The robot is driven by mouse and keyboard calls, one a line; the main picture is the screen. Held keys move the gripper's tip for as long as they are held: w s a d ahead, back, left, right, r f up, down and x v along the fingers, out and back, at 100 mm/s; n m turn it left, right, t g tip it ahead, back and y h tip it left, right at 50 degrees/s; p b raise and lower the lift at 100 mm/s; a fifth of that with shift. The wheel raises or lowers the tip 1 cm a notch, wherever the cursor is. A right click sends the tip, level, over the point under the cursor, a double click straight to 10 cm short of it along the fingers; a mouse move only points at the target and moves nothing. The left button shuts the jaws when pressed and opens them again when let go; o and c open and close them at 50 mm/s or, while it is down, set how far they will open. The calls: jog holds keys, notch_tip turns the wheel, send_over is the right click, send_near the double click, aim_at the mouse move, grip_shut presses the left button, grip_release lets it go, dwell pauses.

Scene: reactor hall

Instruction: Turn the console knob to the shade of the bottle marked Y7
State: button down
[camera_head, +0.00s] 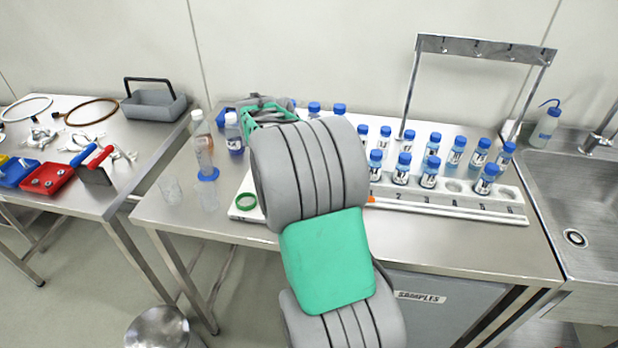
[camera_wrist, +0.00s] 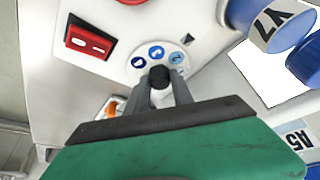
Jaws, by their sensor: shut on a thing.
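In the wrist view, my gripper (camera_wrist: 160,88) is shut on a small black knob (camera_wrist: 159,72). The knob stands on a round white dial (camera_wrist: 140,62) with blue round symbols, on the white console (camera_wrist: 205,62). A small dark triangle mark lies at the dial's upper right. My fingers hide the dial's lower part and the knob's pointing direction cannot be told. The bottle marked Y7 (camera_wrist: 262,20) is at the upper right, its label upside down and its contents hard to judge. In the head view my arm hides the knob and most of the console.
A red rocker switch (camera_wrist: 90,38) sits left of the dial. A bottle marked A5 (camera_wrist: 298,138) is at the right edge. In the head view, several blue-capped bottles stand around a numbered white rack (camera_head: 470,208) under a metal frame (camera_head: 485,48). A clear cylinder (camera_head: 203,150) stands left.

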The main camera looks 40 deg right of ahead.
jog(key=m+g, duration=0.1)
jog(key=m, duration=0.3)
jog(key=shift+w+m+g+p, duration=0.15)
jog(key=shift+m+g+p, duration=0.15)
jog(key=shift+g+p, duration=0.1)
jog(key=shift+m+g+y+p, duration=0.6)
jog(key=shift+m+p, duration=0.15)
jog(key=shift+m, duration=1.15)
jog(key=shift+f, duration=0.1)
jog(key=c, duration=1.1)
grip_release()
jog(key=p+v, duration=0.3)
jog(key=v, duration=0.5)
jog(key=shift+w, duration=0.1)
jog(key=shift+d, duration=0.1)
